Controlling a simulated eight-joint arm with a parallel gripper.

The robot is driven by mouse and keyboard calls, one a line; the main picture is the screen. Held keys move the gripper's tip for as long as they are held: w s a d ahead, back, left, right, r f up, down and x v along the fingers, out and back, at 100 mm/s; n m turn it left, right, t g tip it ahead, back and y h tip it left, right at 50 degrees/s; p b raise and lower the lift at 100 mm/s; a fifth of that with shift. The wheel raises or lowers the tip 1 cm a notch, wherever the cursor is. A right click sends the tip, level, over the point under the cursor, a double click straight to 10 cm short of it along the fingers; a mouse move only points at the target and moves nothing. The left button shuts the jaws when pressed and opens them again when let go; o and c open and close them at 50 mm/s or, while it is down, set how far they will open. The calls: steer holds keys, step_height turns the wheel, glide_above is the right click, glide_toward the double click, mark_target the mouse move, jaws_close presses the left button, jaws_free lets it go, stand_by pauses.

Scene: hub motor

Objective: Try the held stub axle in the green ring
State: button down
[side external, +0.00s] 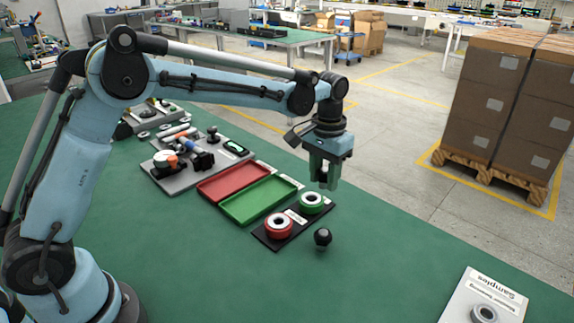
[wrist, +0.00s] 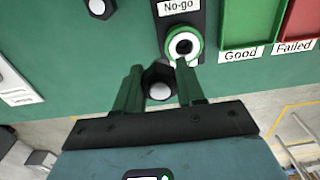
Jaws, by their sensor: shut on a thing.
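My gripper (side external: 325,182) hangs above the green table, a little behind and right of the green ring (side external: 311,203). In the wrist view its fingers (wrist: 158,80) are closed around the stub axle (wrist: 160,91), a dark part with a pale round end. In the side view the fingers mostly hide the axle. The green ring (wrist: 184,46) shows just beyond the fingertips in the wrist view, beside the "No-go" label. The axle is apart from the ring's hole. The ring sits on a black base (side external: 263,238) with a red ring (side external: 278,226).
A green tray (side external: 258,200) labelled "Good" and a red tray (side external: 232,181) labelled "Failed" lie left of the rings. Another dark part (side external: 322,238) stands in front of the base. A white samples board (side external: 487,300) lies at front right. The table between is clear.

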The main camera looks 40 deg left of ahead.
steer(key=shift+w+a+f, duration=0.15)
steer(key=shift+a+f, duration=0.8)
steer(key=shift+f, duration=0.25)
steer(key=shift+w+a+f, duration=0.15)
steer(key=shift+a+f, duration=0.75)
steer(key=shift+f, duration=0.25)
steer(key=shift+f, duration=0.65)
stand_by(0.8)
stand_by(0.5)
steer(key=shift+c, duration=0.9)
jaws_free()
steer(key=shift+r, duration=0.15)
step_height(320, 180, up, 7)
stand_by(0.6)
steer(key=shift+c, duration=0.5)
